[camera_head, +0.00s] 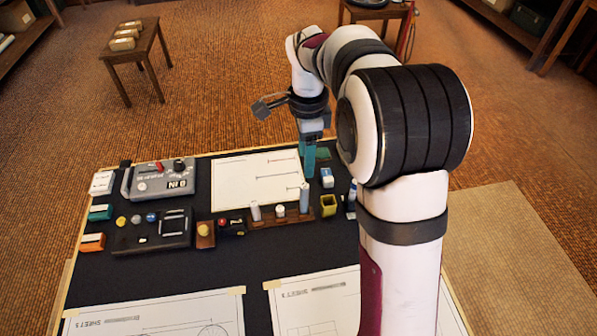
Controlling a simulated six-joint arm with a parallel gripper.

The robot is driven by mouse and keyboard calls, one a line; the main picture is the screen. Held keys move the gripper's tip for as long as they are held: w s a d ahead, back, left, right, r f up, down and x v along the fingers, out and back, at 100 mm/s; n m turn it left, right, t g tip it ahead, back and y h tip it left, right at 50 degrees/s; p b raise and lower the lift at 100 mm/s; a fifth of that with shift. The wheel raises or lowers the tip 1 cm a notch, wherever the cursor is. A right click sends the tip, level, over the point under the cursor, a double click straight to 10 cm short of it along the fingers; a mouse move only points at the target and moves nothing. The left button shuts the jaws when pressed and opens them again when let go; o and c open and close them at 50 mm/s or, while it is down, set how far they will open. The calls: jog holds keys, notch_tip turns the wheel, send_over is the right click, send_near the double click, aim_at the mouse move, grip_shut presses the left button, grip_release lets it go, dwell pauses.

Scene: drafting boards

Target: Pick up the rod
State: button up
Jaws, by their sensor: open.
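A wooden rack (268,221) stands on the dark board and bears several small upright pieces. The tallest is a slim grey-blue upright cylinder (304,198) at the rack's right end, which looks like the rod. My gripper (308,172) points down with teal fingers, above and behind the rack in this view. It is open, and I see nothing between its fingers. It appears apart from the rod; the exact gap in depth cannot be told. The fingers are seen nearly edge on.
A yellow-green open cube (328,205) and a blue-and-white block (327,178) stand to the right. A grey device (160,181) sits left. A paper sheet (235,180) lies behind the rack.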

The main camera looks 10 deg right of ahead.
aim_at(305, 185)
notch_tip(305, 185, down, 11)
jog(key=shift+r, duration=0.2)
grip_shut()
dwell(1.3)
